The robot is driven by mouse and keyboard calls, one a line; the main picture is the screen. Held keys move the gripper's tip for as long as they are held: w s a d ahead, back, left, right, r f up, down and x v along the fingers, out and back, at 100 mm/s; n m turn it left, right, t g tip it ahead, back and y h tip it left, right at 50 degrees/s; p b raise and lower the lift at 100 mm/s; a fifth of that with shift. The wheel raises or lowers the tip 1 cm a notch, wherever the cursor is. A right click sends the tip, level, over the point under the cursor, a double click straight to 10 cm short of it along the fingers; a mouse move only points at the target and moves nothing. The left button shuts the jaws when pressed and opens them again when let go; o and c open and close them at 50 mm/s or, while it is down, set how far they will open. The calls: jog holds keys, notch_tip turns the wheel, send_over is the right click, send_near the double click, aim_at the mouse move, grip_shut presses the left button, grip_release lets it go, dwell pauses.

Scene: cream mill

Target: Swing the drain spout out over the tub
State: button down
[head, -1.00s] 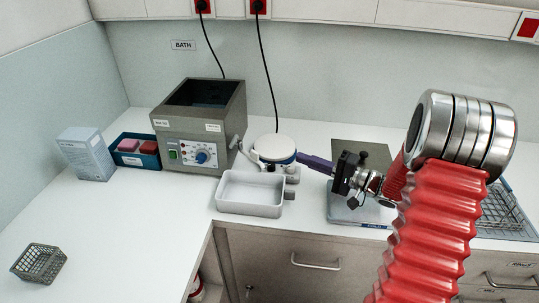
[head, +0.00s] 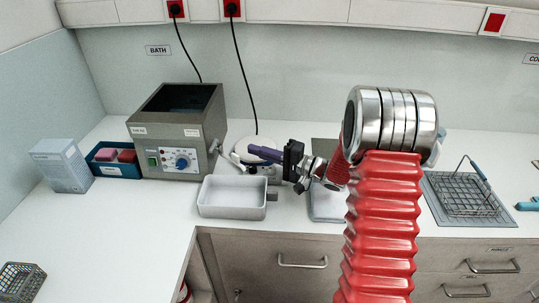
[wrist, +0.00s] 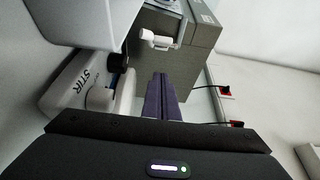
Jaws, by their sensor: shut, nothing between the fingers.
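The grey bath (head: 155,139) stands on the counter at left. Its small pale drain spout (head: 214,147) is at its right side, and shows more clearly as a white stub in the wrist view (wrist: 160,41). The white rectangular tub (head: 230,211) sits on the counter in front of the bath's right side; its pale wall fills the upper left of the wrist view (wrist: 75,18). My gripper (head: 251,150) has purple fingers, shut and empty, reaching left above the stirrer. In the wrist view the fingers (wrist: 163,78) point toward the bath, apart from the spout.
A white stirrer (head: 241,148) marked STIR (wrist: 75,88) stands between bath and gripper, behind the tub. A blue tray (head: 127,171) and a pale box (head: 62,166) stand left of the bath. A wire basket (head: 465,195) is at right. The front left counter is mostly clear.

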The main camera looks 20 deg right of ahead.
jog(key=shift+s+a, duration=0.55)
jog(key=shift+a, duration=0.3)
jog(key=shift+s+a, duration=0.5)
jog(key=shift+a, duration=0.35)
jog(key=shift+s+a, duration=0.5)
jog(key=shift+w+d, duration=0.1)
jog(key=shift+d, duration=0.05)
jog(key=shift+w+d, duration=0.1)
jog(key=shift+d, duration=0.15)
jog(key=d, duration=0.3)
jog(key=shift+w+d+f, duration=0.1)
jog(key=shift+w+d, duration=0.15)
jog(key=shift+d, duration=0.15)
jog(key=s+a+v, duration=0.1)
jog(key=v, duration=0.8)
jog(key=shift+a, duration=0.2)
